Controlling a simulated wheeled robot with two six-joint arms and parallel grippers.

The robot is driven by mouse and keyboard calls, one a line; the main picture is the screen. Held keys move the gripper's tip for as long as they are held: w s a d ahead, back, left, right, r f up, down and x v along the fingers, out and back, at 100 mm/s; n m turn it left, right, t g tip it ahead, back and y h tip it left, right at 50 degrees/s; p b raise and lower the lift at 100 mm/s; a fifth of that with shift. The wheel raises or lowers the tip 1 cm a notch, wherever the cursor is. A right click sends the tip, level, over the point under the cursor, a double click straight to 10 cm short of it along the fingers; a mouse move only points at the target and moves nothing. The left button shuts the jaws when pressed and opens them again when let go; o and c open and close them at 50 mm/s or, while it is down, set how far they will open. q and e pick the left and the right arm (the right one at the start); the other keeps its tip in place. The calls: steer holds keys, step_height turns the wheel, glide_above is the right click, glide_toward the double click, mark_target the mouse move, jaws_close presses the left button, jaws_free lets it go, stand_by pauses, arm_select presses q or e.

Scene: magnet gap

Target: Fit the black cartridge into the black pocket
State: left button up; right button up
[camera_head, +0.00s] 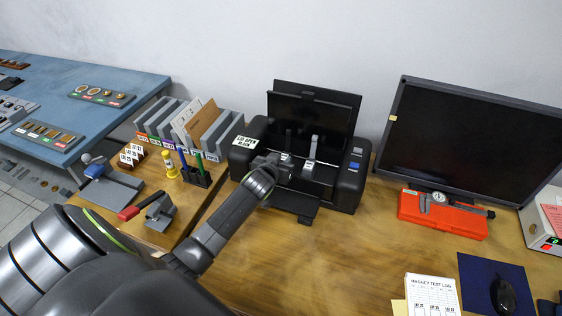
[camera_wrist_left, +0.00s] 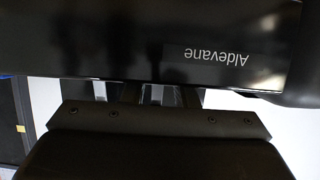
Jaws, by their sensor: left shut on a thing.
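The black printer (camera_head: 348,188) stands on the wooden desk with its lid (camera_head: 312,108) raised. My left arm reaches into its open bay from the front. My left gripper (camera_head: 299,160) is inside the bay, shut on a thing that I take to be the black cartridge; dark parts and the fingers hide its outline. In the left wrist view the glossy black lid (camera_wrist_left: 110,40) with upside-down "Aldevane" lettering fills the top, and the gripper's fingers (camera_wrist_left: 150,97) show only partly below it. I cannot make out the black pocket inside the bay. My right gripper is not in view.
A file rack (camera_head: 190,130) and pen holder (camera_head: 197,177) stand left of the printer. A monitor (camera_head: 470,140) and a red case (camera_head: 440,218) with a caliper are on the right. The desk in front of the printer is clear.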

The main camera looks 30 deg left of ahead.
arm_select(q)
steer(key=shift+f, duration=0.3)
steer(key=shift+f, duration=0.15)
steer(key=o, duration=1)
steer(key=shift+r, duration=0.2)
steer(key=v, duration=1.2)
